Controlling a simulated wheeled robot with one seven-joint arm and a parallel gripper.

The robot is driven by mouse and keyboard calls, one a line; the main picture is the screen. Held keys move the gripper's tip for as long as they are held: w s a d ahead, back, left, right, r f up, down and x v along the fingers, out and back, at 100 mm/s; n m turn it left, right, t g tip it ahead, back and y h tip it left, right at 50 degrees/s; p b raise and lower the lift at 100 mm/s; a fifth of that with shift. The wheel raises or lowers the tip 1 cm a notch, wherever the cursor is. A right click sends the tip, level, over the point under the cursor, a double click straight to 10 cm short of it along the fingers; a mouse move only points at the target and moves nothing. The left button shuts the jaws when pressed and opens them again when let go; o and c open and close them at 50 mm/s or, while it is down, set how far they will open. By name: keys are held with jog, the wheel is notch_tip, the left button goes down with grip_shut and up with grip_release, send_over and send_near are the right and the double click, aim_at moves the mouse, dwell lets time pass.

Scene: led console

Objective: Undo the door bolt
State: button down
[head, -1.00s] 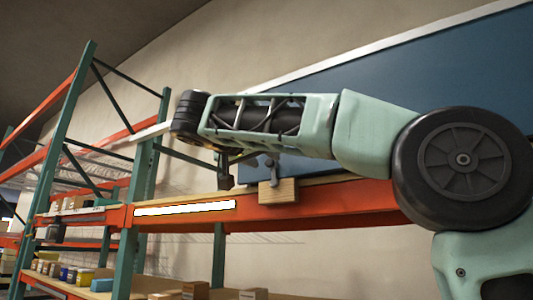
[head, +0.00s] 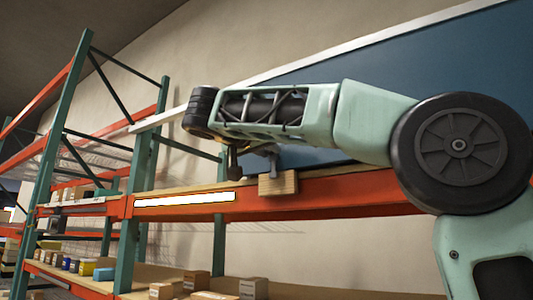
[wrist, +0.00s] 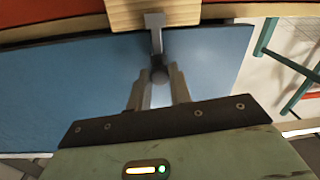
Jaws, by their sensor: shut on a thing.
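The bolt is a grey metal bar (wrist: 156,38) with a round dark knob, mounted on a small wooden block (wrist: 150,14). In the wrist view my gripper (wrist: 159,84) is shut on the knob end, with one finger on each side. In the head view the wooden block (head: 278,184) sits on the front of the orange beam, and the grey bar (head: 272,165) rises from it below my arm. My arm hides most of the gripper there. A blue panel (wrist: 60,88) lies behind the fingers in the wrist view.
The orange beam (head: 340,193) runs across the rack, with a bright white strip (head: 185,199) left of the block. Green rack posts (head: 128,245) stand at the left. Several small boxes (head: 253,288) lie on the lower shelf. The blue wall panel (head: 440,65) is behind my arm.

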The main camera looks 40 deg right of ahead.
jog(key=shift+r, duration=1)
jog(key=c, duration=1.3)
grip_release()
jog(key=shift+s+r, duration=0.1)
jog(key=b+v, duration=0.4)
jog(key=v, duration=1.3)
jog(key=shift+a+b, duration=0.2)
jog(key=shift+b, duration=0.1)
